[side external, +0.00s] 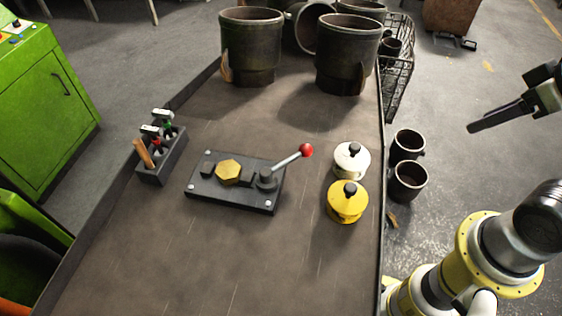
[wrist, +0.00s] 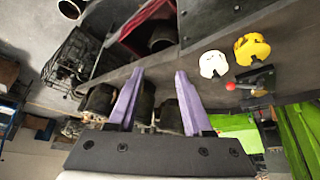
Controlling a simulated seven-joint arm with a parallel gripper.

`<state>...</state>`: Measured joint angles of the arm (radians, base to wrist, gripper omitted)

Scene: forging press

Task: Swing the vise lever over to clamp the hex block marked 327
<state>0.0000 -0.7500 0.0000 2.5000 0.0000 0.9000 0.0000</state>
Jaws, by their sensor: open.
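A dark vise plate (side external: 236,196) lies on the bench in the side external view. A yellow hex block (side external: 228,171) sits on it, and no marking on the block is readable. The vise lever (side external: 288,161) rises from a pivot at the plate's right end and points up and right to a red knob (side external: 306,150). In the wrist view, the red knob (wrist: 230,86) shows small at the right; the hex block cannot be made out. My gripper (side external: 473,128) is off the bench's right side, well apart from the lever. Its purple fingers (wrist: 159,73) are spread and empty.
A white lidded pot (side external: 351,162) and a yellow lidded pot (side external: 347,203) stand just right of the lever. A tool holder (side external: 161,158) is left of the vise. Large dark pots (side external: 347,55) stand at the back. The bench front is clear.

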